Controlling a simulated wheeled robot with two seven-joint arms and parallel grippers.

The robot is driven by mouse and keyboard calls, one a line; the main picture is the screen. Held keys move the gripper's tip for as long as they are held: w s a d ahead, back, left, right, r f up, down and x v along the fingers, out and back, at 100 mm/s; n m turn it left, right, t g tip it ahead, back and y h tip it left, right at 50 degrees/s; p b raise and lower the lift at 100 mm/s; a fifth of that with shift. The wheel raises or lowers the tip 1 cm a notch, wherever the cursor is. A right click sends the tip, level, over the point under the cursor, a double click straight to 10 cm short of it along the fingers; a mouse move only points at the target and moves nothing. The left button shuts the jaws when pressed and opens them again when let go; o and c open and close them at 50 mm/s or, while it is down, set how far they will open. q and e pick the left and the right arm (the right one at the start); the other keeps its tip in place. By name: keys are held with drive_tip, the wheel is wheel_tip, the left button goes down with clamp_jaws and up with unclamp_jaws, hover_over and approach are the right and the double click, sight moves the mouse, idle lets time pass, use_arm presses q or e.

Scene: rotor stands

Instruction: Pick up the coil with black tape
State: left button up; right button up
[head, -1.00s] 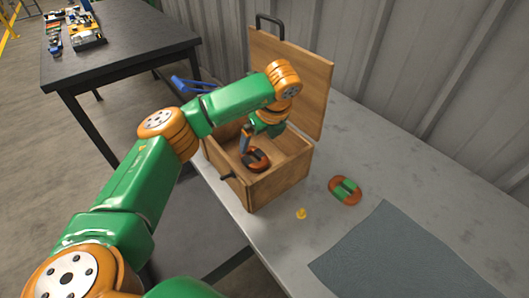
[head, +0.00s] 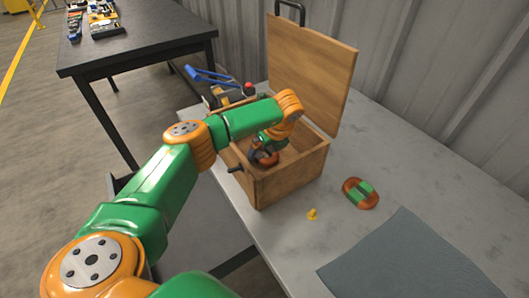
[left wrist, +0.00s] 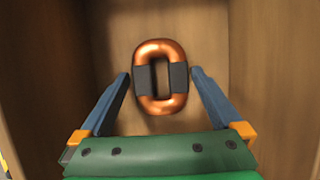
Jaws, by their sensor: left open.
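The copper coil with black tape (left wrist: 160,47) lies inside the open wooden box, and in the left wrist view its black-taped sides face the two fingers. In the head view this coil (head: 268,160) is partly hidden by my gripper. My left gripper (left wrist: 160,82) is open, with one finger on each side of the coil; I cannot tell whether they touch it. In the head view my left gripper (head: 262,152) reaches down into the box. A second copper coil, with green tape (head: 361,193), lies on the table right of the box. My right gripper is not in view.
The wooden box (head: 262,188) has its lid (head: 312,65) raised at the back, and its walls surround my gripper. A small yellow piece (head: 312,214) and a grey mat (head: 405,262) are on the table. Blue-handled tools (head: 210,76) lie behind the box.

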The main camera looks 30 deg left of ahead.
use_arm(q)
drive_tip(key=shift+r, duration=0.1)
clamp_jaws()
